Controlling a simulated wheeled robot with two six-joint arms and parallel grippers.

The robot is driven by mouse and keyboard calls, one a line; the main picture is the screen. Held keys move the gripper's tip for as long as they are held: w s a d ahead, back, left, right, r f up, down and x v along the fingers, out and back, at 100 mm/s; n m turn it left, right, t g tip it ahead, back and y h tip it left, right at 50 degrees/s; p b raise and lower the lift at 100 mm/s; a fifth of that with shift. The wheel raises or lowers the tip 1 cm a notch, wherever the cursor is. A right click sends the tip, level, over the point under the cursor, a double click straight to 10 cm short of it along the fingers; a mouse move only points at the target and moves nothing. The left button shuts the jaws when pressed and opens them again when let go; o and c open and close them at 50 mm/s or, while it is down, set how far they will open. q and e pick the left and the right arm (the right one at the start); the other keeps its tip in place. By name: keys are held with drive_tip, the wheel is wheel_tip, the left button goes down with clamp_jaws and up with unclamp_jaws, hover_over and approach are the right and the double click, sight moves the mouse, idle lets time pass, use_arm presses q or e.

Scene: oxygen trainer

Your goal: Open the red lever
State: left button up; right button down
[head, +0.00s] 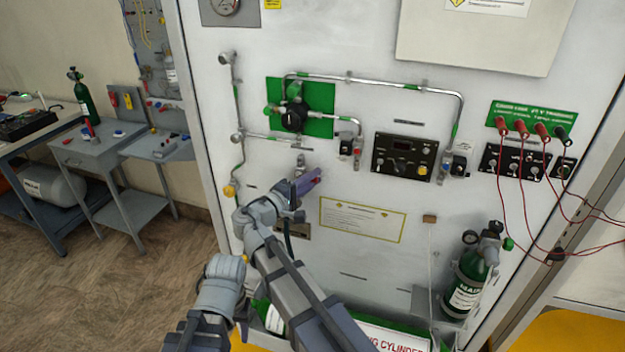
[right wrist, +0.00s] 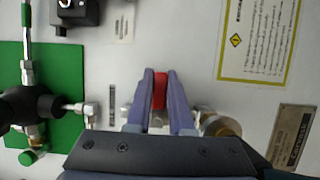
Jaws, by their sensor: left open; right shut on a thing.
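The red lever (right wrist: 159,90) shows in the right wrist view between the two purple fingers of my right gripper (right wrist: 160,78). The fingers touch it on both sides and are shut on it. In the head view my right gripper (head: 310,181) is at the white panel, below the green plate, and only a bit of red shows at its fingertips. The valve body behind the lever is mostly hidden by the gripper. My left gripper (head: 225,266) is lower left, apart from the panel and empty; its fingers are hard to make out.
A green plate with a black knob (head: 292,119) and metal pipes is above my right gripper. A black control box (head: 404,157) and a yellow-edged label (head: 362,219) are to the right. A green cylinder (head: 469,280) stands at lower right. Grey side tables (head: 90,150) are at left.

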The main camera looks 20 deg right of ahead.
drive_tip(key=n+b, duration=0.1)
drive_tip(key=n, duration=0.1)
drive_tip(key=r+n+t+h, duration=0.1)
drive_tip(key=n, duration=0.1)
drive_tip(key=shift+a+r+n+b, duration=0.15)
drive_tip(key=shift+n+b, duration=0.15)
drive_tip(key=shift+b, duration=0.1)
drive_tip(key=n+t, duration=0.1)
drive_tip(key=r+n+t+b, duration=0.1)
drive_tip(key=n, duration=0.3)
drive_tip(key=shift+w+a+r+t, duration=0.25)
drive_tip(key=shift+w+a+t, duration=0.05)
drive_tip(key=shift+a+t, duration=0.1)
drive_tip(key=n+t, duration=0.1)
drive_tip(key=n, duration=0.3)
drive_tip(key=a+r+n+t+b, duration=0.1)
drive_tip(key=n, duration=0.1)
drive_tip(key=shift+w+n+t+y, duration=0.3)
drive_tip(key=shift+w+y, duration=0.05)
drive_tip(key=shift+y, duration=0.05)
drive_tip(key=shift+w+a+r+n+t+y, duration=0.2)
drive_tip(key=shift+n+t+y, duration=0.25)
drive_tip(key=shift+n, duration=0.6)
drive_tip(key=shift+w+a+f+n+t+y, duration=0.1)
drive_tip(key=shift+a+n+t+y, duration=0.25)
drive_tip(key=shift+n, duration=0.65)
drive_tip(key=shift+w+a+r+n+t+y, duration=0.15)
drive_tip(key=shift+n+t+y, duration=0.3)
drive_tip(key=shift+n, duration=0.6)
drive_tip(key=shift+f, duration=0.1)
